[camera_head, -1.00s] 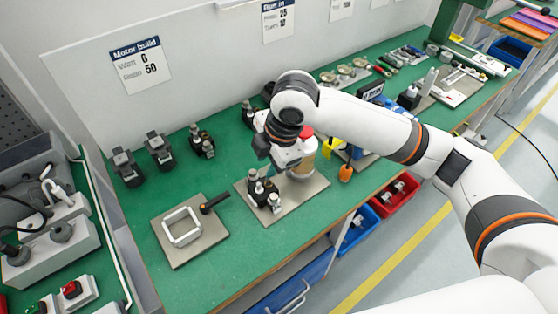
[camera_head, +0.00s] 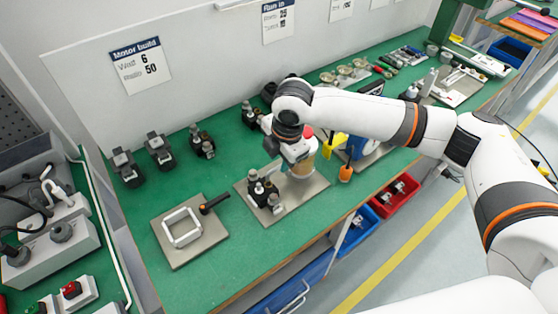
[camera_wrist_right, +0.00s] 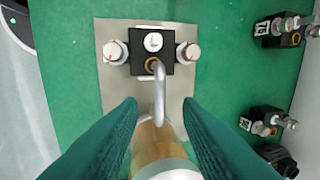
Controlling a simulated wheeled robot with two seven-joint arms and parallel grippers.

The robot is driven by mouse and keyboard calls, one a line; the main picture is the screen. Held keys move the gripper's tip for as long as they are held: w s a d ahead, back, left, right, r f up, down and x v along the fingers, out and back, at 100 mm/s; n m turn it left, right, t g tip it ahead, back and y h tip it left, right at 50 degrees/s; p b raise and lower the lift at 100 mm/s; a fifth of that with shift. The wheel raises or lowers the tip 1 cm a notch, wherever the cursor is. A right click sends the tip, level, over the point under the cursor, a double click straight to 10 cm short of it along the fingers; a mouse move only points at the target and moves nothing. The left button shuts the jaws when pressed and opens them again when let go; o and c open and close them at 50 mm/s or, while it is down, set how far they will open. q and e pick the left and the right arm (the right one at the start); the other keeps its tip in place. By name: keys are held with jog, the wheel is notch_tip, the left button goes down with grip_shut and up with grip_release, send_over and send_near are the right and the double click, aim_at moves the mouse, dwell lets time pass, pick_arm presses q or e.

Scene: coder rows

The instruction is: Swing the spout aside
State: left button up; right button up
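In the right wrist view the spout (camera_wrist_right: 159,95) is a thin grey bent tube. It rises from a brass ring on a black valve block (camera_wrist_right: 177,66) with a white-capped knob on each side, and points toward the bottom of the picture. The block also shows in the head view (camera_head: 262,190). My right gripper (camera_wrist_right: 160,106) is open, with one dark teal finger on each side of the spout's line; I cannot tell if either touches it. A tan cylinder (camera_wrist_right: 155,143) with a pale ring lies below the spout in the picture. My left gripper is not in view.
The block stands on a grey plate (camera_head: 290,206) on the green bench (camera_head: 250,250). Left of it lies another plate with a square frame (camera_head: 182,227) and a black-handled tool (camera_head: 214,203). Similar small blocks (camera_head: 202,141) stand behind.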

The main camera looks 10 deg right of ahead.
jog(key=shift+w+a+f, duration=0.15)
jog(key=shift+w+f, duration=0.05)
jog(key=shift+f, duration=0.85)
grip_shut()
